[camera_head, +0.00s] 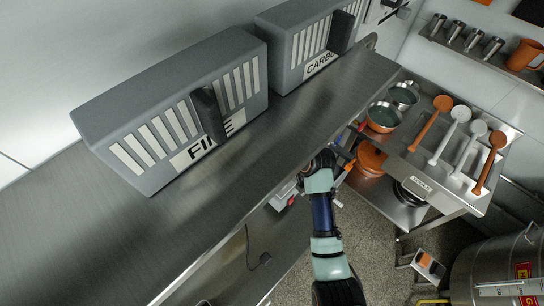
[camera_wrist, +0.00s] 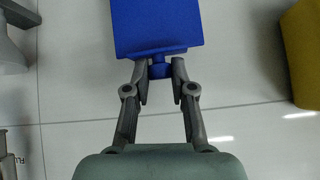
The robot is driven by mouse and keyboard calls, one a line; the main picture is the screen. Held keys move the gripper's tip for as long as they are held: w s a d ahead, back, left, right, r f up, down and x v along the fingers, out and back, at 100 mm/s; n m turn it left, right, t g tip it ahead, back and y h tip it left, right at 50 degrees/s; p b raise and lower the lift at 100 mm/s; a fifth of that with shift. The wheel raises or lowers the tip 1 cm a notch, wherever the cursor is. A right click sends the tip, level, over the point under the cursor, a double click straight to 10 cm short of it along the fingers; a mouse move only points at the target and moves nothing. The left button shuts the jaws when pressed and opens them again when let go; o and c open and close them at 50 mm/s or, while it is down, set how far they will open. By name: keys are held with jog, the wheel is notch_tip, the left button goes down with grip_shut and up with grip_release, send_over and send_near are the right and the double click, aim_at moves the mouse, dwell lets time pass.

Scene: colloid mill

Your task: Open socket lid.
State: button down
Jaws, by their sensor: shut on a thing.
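In the wrist view a blue square lid (camera_wrist: 157,27), which looks like the socket lid, stands out from a pale tiled wall. A narrow blue tab is at its lower edge. My gripper (camera_wrist: 161,70) has its two fingers on either side of this tab and is shut on it. The socket behind the lid is hidden. In the head view my arm reaches up to the edge of the metal shelf, and the lid cannot be made out there.
A metal shelf (camera_head: 130,243) carries grey boxes, one marked FINE (camera_head: 180,112). To the right, a rack (camera_head: 425,165) holds orange and white ladles and pans. A steel vessel (camera_head: 500,265) stands lower right. A yellow object (camera_wrist: 303,55) is at right in the wrist view.

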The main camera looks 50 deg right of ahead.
jog(key=shift+a+f, duration=0.1)
jog(key=c, duration=1)
grip_release()
jog(key=v, duration=1.2)
